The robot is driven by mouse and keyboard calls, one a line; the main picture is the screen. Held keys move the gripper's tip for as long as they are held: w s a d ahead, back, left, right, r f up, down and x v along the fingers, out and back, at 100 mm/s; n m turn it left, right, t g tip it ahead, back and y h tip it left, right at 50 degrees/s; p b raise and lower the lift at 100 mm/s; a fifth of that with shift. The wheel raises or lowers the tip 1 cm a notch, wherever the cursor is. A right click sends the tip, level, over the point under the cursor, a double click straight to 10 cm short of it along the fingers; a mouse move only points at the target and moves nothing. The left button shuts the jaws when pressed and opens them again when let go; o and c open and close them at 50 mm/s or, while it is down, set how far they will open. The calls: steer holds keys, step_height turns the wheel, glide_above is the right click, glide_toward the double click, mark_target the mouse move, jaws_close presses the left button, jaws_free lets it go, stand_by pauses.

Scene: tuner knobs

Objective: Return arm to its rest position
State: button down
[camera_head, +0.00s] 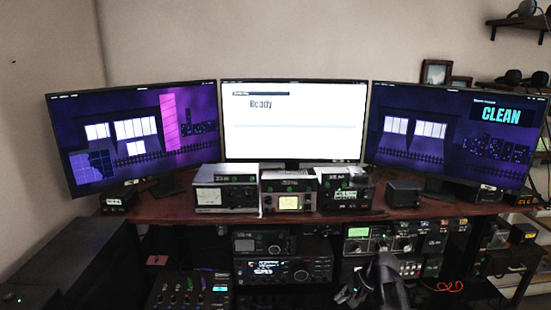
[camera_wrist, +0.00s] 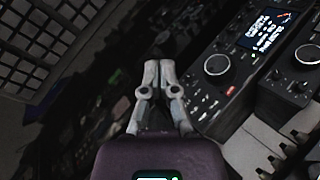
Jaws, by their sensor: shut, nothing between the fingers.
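My gripper (camera_wrist: 158,64) is shut and empty in the wrist view, its two pale fingers meeting at the tips. A dark panel with a round knob (camera_wrist: 217,64) and a small lit screen (camera_wrist: 266,29) lies to the right of the fingertips, apart from them. In the head view my gripper (camera_head: 350,296) is small and dark at the bottom, beside my arm, in front of the lower shelf of radio units. The head view is too dark there to make out the fingers clearly.
A wooden desk (camera_head: 150,208) carries three monitors, the middle one white (camera_head: 293,120) reading "Ready". Several radio boxes stand before them, including one with a lit dial (camera_head: 288,202). Below are a radio with a display (camera_head: 283,270) and a mixer (camera_head: 188,291). A black box (camera_head: 60,265) fills the lower left.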

steer(key=s+a+n+g+h+p, duration=0.2)
steer(key=s+n+h, duration=0.4)
steer(key=s, duration=0.4)
steer(key=shift+s+a+p, duration=0.2)
steer(key=shift+a+p, duration=0.2)
steer(key=shift+r, duration=0.1)
stand_by(0.4)
